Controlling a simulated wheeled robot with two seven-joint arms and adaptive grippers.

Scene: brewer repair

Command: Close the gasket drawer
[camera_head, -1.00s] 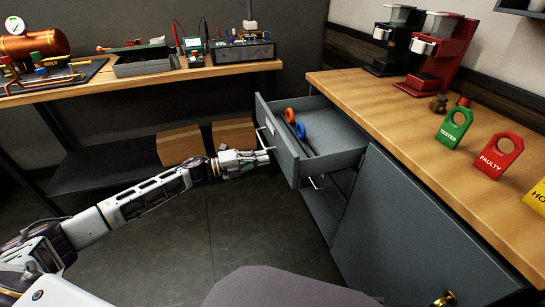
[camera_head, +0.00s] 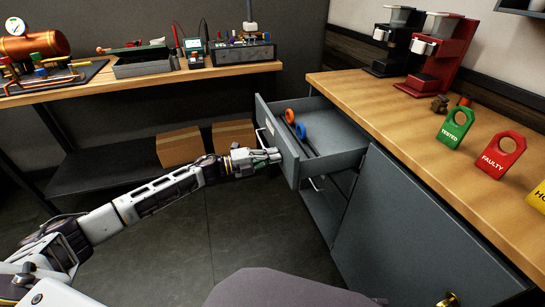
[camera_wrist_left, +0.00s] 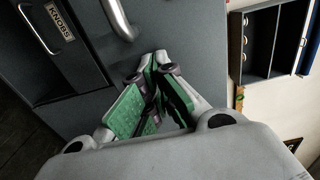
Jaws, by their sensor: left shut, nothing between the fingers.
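The grey drawer (camera_head: 283,153) at the top of the counter cabinet stands pulled out. My right gripper is out of view.
A drawer labelled KNOBS (camera_wrist_left: 61,22) shows in the left wrist view. The wooden counter (camera_head: 375,115) carries a black brewer (camera_head: 392,45), a red brewer (camera_head: 436,55) and coloured tags. A workbench (camera_head: 215,70) stands at the back, with boxes on its lower shelf. The floor before the cabinet is clear.

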